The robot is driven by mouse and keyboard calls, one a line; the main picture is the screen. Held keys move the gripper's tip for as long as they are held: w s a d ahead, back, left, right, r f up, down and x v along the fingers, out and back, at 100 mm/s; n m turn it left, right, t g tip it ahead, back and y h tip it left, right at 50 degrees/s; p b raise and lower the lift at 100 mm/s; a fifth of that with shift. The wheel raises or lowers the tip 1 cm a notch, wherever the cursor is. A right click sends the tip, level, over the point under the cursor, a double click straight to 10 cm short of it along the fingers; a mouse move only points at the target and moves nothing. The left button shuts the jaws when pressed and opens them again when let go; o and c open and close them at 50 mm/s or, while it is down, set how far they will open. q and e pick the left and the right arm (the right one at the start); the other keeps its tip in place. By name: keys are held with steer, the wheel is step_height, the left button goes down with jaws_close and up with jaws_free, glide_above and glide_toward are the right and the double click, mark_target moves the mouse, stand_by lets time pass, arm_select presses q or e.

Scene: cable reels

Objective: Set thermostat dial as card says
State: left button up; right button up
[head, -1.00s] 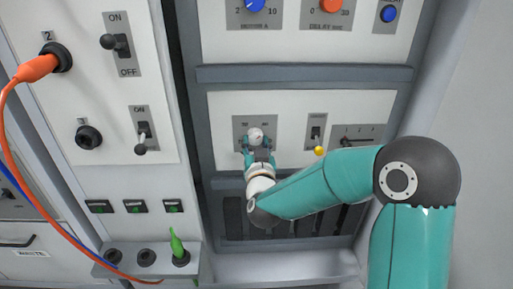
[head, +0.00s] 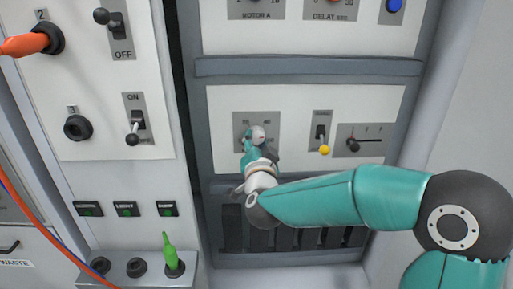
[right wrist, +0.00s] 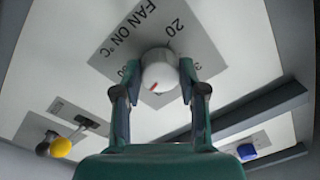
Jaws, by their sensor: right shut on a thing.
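The thermostat dial is a white round knob (right wrist: 159,72) with a red mark, on a grey plate (right wrist: 108,52) lettered "FAN ON °C". "20" reads clearly; other numbers are partly hidden by the fingers. The red mark shows on the knob's near face, toward the lower left in the right wrist view. My right gripper (right wrist: 155,78) has a finger on each side of the knob and is shut on it. In the head view my right gripper (head: 256,137) covers much of the dial's plate (head: 239,118). No card shows. My left gripper is out of view.
Right of the dial are a yellow-tipped toggle switch (head: 323,149) and a black-knobbed slider (head: 353,145). The left panel has lever switches (head: 134,139), an orange plug (head: 25,44) and a green plug (head: 171,256). A grey ledge (head: 245,184) runs below the dial's panel.

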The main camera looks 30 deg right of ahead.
steer(key=shift+d, duration=0.1)
steer(key=o, duration=1.2)
steer(key=shift+c, duration=0.2)
steer(key=shift+s, duration=0.15)
steer(key=v, duration=1.2)
steer(key=shift+f, duration=0.15)
